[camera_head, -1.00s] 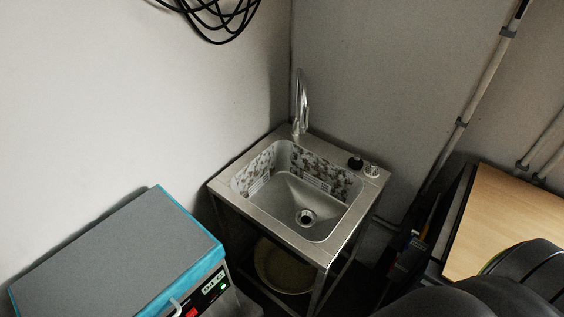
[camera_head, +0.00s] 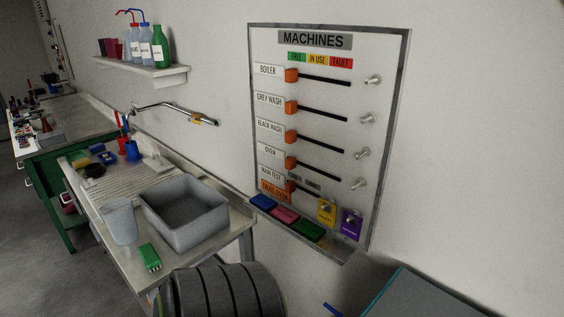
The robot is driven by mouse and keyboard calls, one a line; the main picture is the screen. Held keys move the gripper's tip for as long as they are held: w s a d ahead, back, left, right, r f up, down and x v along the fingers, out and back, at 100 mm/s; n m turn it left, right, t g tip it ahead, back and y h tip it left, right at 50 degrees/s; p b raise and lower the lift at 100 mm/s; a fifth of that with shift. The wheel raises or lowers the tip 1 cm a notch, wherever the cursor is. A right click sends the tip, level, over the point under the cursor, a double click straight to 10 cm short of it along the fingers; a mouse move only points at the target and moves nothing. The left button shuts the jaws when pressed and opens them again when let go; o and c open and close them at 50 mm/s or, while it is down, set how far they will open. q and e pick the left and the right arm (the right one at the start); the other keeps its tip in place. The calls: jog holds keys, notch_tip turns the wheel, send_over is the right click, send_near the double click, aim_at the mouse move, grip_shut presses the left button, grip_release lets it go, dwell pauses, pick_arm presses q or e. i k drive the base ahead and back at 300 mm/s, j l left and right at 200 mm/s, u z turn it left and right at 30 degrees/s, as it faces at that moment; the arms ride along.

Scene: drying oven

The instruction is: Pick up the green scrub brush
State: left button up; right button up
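A small green block with whitish tufts, which looks like the green scrub brush (camera_head: 149,257), lies on the pale bench (camera_head: 128,267) at the lower left, near its front edge. It is in front of the grey basin (camera_head: 185,215) and just below the translucent beaker (camera_head: 121,221), apart from both. Neither of my grippers is in view, so I cannot see whether they are open or shut.
A wall shelf (camera_head: 150,78) holds bottles. A MACHINES board (camera_head: 315,140) hangs right of the bench. A grey-topped box (camera_head: 425,292) is at lower right. Open floor (camera_head: 40,240) lies at left.

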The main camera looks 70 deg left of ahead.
aim_at(149, 256)
jog(key=k+j+u, duration=0.1)
jog(key=k+u, duration=0.15)
jog(key=k+j+u, duration=0.25)
jog(key=u, duration=2.4)
jog(key=z, duration=3.7)
jog(key=u, duration=2.15)
